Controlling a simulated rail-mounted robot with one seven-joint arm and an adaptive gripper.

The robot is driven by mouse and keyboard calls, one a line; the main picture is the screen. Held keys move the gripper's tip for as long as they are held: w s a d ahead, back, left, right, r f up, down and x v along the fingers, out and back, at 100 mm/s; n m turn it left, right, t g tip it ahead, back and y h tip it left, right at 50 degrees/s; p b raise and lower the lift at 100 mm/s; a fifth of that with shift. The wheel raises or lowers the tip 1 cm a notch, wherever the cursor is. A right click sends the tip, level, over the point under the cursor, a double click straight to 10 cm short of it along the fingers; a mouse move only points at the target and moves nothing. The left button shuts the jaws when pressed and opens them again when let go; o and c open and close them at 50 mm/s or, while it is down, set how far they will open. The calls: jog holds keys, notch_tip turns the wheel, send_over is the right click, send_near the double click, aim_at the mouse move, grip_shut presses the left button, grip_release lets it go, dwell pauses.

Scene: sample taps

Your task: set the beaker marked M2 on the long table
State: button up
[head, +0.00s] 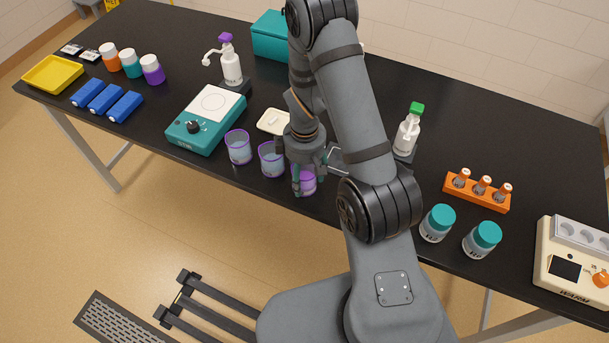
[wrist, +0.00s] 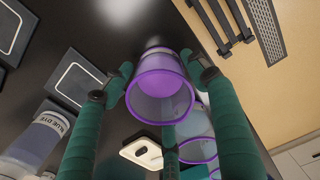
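Three clear beakers with purple rims stand in a row near the front edge of the long black table (head: 160,40): a left beaker (head: 238,147), a middle beaker (head: 271,160) and a right beaker (head: 307,184). No mark M2 can be read on any of them. My gripper (head: 300,180) points down around the right beaker. In the wrist view this beaker (wrist: 162,93) is upright between the green fingers of my gripper (wrist: 157,68). The fingertips are close to its sides, with what look like narrow gaps. The third finger is partly hidden.
A teal hotplate (head: 190,133) and a white tray (head: 273,122) are near the beakers. A green-capped bottle (head: 408,130), an orange vial rack (head: 477,191) and teal-lidded jars (head: 437,222) stand to the right. Dark outlined pads (wrist: 83,80) lie beside my gripper.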

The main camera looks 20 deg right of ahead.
jog(key=shift+o, duration=1)
jog(key=shift+r, duration=0.3)
jog(key=shift+w+r, duration=0.1)
jog(key=shift+r, duration=0.15)
notch_tip(320, 180, up, 11)
jog(key=shift+r+b, duration=0.15)
jog(key=shift+b, duration=0.15)
